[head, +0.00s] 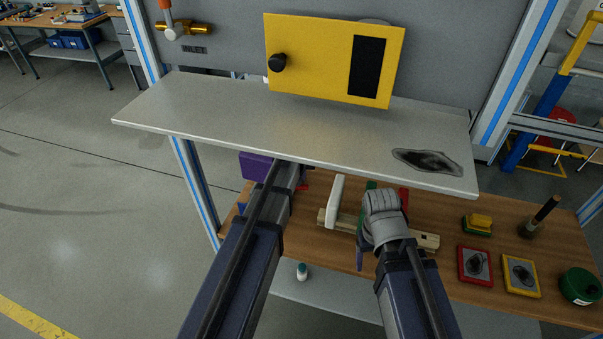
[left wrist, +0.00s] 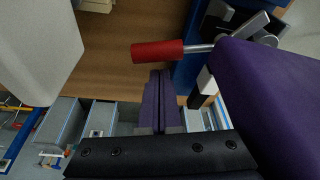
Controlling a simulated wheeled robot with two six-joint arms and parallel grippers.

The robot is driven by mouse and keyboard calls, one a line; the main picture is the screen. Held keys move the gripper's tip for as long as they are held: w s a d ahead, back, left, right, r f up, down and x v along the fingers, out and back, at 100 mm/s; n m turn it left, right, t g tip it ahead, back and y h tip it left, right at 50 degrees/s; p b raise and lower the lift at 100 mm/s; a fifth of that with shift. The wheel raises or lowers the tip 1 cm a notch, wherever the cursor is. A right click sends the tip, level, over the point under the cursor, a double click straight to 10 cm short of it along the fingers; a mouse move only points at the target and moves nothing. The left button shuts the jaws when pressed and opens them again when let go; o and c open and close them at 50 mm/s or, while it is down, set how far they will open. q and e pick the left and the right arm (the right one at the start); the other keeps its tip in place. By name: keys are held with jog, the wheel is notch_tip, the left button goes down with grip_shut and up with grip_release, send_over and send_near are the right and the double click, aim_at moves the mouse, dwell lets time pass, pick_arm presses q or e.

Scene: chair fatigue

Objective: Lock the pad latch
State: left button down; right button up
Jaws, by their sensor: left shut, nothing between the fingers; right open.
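In the left wrist view, a red-handled lever (left wrist: 158,52) lies nearly level. Its metal rod runs right to a metal latch mechanism (left wrist: 250,30) beside a large purple pad (left wrist: 270,95). My left gripper (left wrist: 160,78) is shut and empty, with its fingertips just below the red handle. Contact cannot be told. In the head view, my left arm reaches under the grey shelf, and the purple pad (head: 253,166) shows partly to its left. My right gripper (head: 384,225) is open over the wooden bench, by a grey glove-like shape that partly hides it.
The grey metal shelf (head: 290,120) overhangs the wooden bench (head: 435,205) and hides its back. A wooden rack (head: 428,240) with upright pieces stands by my right gripper. Red (head: 475,265) and yellow (head: 520,275) trays and a green tin (head: 580,287) are at right.

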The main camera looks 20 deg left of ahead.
aim_at(302, 186)
pick_arm(q)
jog(key=shift+s+d+r, duration=0.1)
jog(key=shift+s+r, duration=0.05)
jog(key=shift+s, duration=0.25)
jog(key=shift+s+d+r, duration=0.1)
jog(key=shift+s, duration=0.3)
pick_arm(e)
jog(key=shift+r, duration=0.25)
pick_arm(q)
jog(key=shift+s+d, duration=0.2)
jog(key=shift+s, duration=0.3)
jog(key=m, duration=0.1)
jog(key=s+m+h, duration=0.1)
jog(key=m, duration=0.1)
jog(key=shift+s+d, duration=0.15)
jog(key=shift+m, duration=0.9)
jog(key=shift+s+a, duration=0.2)
jog(key=shift+s, duration=0.6)
jog(key=shift+s+a, duration=0.15)
jog(key=shift+s, duration=0.65)
jog(key=shift+s+a, duration=0.2)
jog(key=shift+s, duration=0.6)
